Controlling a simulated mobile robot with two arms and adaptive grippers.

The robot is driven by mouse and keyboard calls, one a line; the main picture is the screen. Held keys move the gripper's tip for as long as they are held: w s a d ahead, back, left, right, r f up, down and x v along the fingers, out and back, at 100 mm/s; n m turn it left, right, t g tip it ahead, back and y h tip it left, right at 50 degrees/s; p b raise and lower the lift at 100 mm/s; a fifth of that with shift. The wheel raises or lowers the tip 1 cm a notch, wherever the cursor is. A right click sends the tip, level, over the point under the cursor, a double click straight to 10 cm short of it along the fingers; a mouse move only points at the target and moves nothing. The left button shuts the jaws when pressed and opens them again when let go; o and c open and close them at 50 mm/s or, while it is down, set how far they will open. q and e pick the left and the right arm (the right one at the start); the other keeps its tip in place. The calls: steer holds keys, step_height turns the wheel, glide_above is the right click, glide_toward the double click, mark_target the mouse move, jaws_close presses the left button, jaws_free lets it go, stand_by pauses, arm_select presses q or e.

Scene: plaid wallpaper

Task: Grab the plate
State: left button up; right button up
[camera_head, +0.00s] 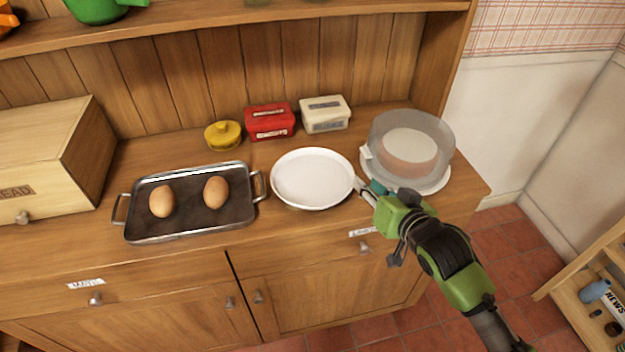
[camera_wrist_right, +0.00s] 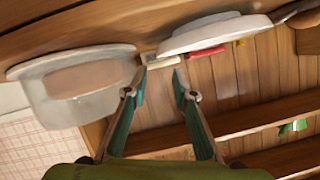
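The white round plate (camera_head: 312,178) lies flat on the wooden counter, right of the tray. It also shows at the top of the right wrist view (camera_wrist_right: 215,35), with its rim just beyond my fingertips. My right gripper (camera_head: 362,188) is at the plate's right edge in the head view. In the right wrist view its two fingers (camera_wrist_right: 160,72) are apart, with nothing held between them. I cannot tell whether a fingertip touches the rim. My left gripper is not in view.
A metal tray (camera_head: 190,226) with two eggs stands left of the plate. A clear-covered cake dish (camera_head: 441,184) stands close on the right. A yellow pot (camera_head: 223,135), a red box (camera_head: 270,122) and a white box (camera_head: 325,114) stand behind. A bread box (camera_head: 40,150) is far left.

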mark_target(353, 173)
steer(key=shift+f+p+x, duration=0.15)
steer(key=shift+p+x, duration=0.1)
steer(key=shift+x, duration=1.9)
steer(key=shift+f+p+x, duration=0.2)
steer(key=shift+x, duration=2)
steer(key=shift+s+d, duration=0.1)
steer(key=shift+d, duration=0.05)
steer(key=shift+r, duration=0.15)
jaws_close()
